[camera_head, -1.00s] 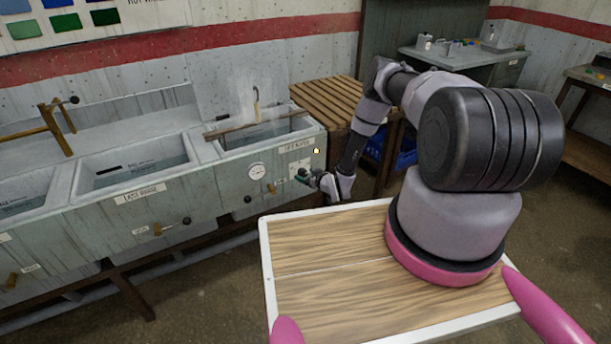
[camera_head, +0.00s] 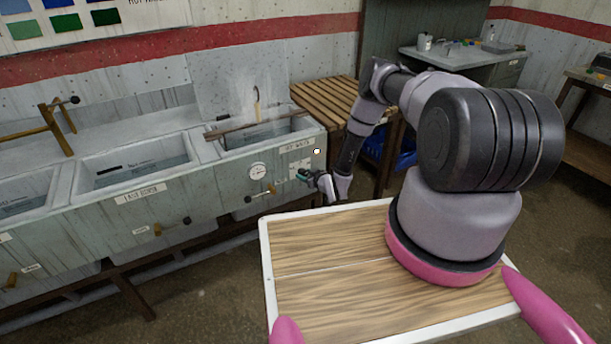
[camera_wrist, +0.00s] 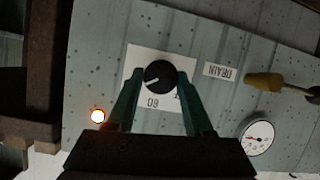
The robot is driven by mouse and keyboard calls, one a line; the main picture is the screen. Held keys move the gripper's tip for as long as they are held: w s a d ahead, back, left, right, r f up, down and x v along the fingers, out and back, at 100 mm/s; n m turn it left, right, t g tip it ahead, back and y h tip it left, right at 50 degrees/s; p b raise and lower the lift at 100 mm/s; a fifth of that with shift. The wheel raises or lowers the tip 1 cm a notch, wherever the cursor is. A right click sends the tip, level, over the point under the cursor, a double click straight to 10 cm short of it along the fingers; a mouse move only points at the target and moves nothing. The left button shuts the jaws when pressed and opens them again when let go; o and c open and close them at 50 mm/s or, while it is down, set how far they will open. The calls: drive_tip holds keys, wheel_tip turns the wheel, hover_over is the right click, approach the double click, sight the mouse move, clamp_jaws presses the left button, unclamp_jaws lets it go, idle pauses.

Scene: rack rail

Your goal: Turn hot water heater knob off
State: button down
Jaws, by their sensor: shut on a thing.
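The heater knob (camera_wrist: 160,75) is round and black with a white pointer line. It sits on a white plate (camera_wrist: 153,105) on the sink unit's front panel. In the upside-down wrist view its pointer lies nearly level, toward the left. My gripper (camera_wrist: 160,78) has its two green fingers on either side of the knob, shut on it. In the head view my gripper (camera_head: 304,177) is at the right end of the panel, and it hides most of the knob. A small round lamp (camera_wrist: 98,116) near the knob looks pale with an orange rim; it also shows in the head view (camera_head: 317,151).
A dial gauge (camera_wrist: 257,137) and a drain handle (camera_wrist: 263,82) are on the same panel beside the knob. The sink basin (camera_head: 265,132) is above. A slatted wooden table (camera_head: 325,100) stands close on the right. Open floor lies below the panel.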

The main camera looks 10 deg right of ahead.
drive_tip(key=n+h, duration=0.1)
drive_tip(key=n, duration=0.1)
drive_tip(key=n+t+h, duration=0.1)
drive_tip(key=n, duration=0.1)
drive_tip(key=shift+s+a+f+h, duration=0.1)
drive_tip(key=shift+s+a+h, duration=0.05)
drive_tip(key=shift+a+h, duration=0.15)
drive_tip(key=shift+a+f+n+t+h, duration=0.15)
drive_tip(key=shift+n+t+h, duration=0.6)
drive_tip(key=shift+n, duration=1.7)
drive_tip(key=shift+d+f+n+t+h, duration=0.1)
drive_tip(key=shift+f+n+t+h, duration=0.1)
drive_tip(key=shift+n+t, duration=1.65)
drive_tip(key=shift+a+f+n+t+h, duration=0.15)
drive_tip(key=shift+n+t+h, duration=0.35)
drive_tip(key=shift+n, duration=2.5)
drive_tip(key=shift+d, duration=0.15)
drive_tip(key=shift+c, duration=1.4)
unclamp_jaws()
drive_tip(key=shift+s, duration=0.1)
